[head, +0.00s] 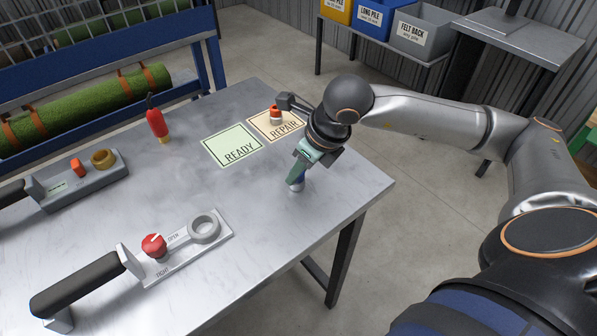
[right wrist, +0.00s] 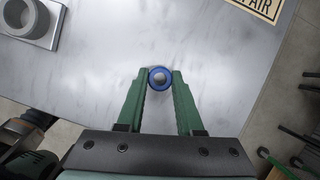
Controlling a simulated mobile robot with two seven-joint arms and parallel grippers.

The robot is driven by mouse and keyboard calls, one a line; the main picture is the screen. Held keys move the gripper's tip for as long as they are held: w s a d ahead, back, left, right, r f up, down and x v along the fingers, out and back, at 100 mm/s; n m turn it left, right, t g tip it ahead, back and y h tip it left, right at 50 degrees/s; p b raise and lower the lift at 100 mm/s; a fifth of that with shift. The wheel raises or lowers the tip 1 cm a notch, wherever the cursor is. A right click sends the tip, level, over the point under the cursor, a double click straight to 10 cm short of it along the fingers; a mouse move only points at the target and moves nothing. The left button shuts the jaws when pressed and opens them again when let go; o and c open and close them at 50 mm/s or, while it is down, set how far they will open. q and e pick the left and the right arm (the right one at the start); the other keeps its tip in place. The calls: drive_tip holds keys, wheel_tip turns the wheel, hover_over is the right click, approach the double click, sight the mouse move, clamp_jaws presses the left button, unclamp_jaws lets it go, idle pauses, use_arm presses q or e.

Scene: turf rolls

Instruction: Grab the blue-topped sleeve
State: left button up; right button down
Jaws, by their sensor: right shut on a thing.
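The blue-topped sleeve (right wrist: 160,78) shows in the right wrist view as a blue ring with a pale centre, between the green fingertips. My right gripper (right wrist: 160,82) is shut on it, one finger on each side. In the head view my right gripper (head: 301,168) points down at the table near its right edge. The lower part of the sleeve (head: 296,185) shows just under the fingers, pale with a bit of blue. Whether it touches the table is hard to tell.
The metal table (head: 330,215) holds a green READY card (head: 232,145), a REPAIR card (head: 270,130) with an orange-topped piece (head: 276,115), a red bottle-like item (head: 157,122), and a fixture with a red knob (head: 153,245) and ring (head: 204,228). A grey fixture (head: 90,185) stands left.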

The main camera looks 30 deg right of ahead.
drive_tip(key=shift+r, duration=0.65)
use_arm(q)
drive_tip(key=w+d+f+b, duration=0.1)
drive_tip(key=d+f+b, duration=0.1)
drive_tip(key=b, duration=0.2)
drive_tip(key=shift+w+d, duration=0.1)
drive_tip(key=shift+w, duration=0.1)
use_arm(e)
drive_tip(key=s+d+r, duration=0.7)
drive_tip(key=s+r, duration=0.4)
drive_tip(key=shift+s+d+r, duration=0.25)
drive_tip(key=shift+s+r, duration=0.1)
drive_tip(key=shift+s, duration=0.05)
